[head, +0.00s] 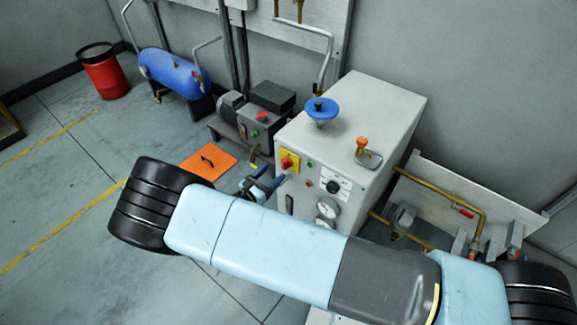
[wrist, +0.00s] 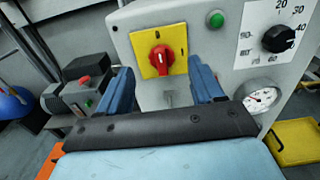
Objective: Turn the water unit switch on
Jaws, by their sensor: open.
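A red rotary switch (wrist: 161,59) sits on a yellow plate (wrist: 146,42) on the front of a grey cabinet (wrist: 130,18). It also shows in the head view (head: 287,161) near the cabinet's upper left front corner. The knob looks roughly upright; its exact setting is too small to tell. My gripper (wrist: 163,84) is open and empty, its blue fingers on either side below the switch in the wrist view. In the head view my gripper (head: 264,183) is just in front of the panel, left of and below the switch. I cannot tell whether it touches anything.
Beside the switch are a green button (wrist: 216,20), a black dial knob (wrist: 279,39) and a gauge (wrist: 261,100). A blue handwheel (head: 320,106) and an orange-topped lever (head: 361,144) stand on the cabinet. A motor unit (head: 262,110) with a red button is close on the left.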

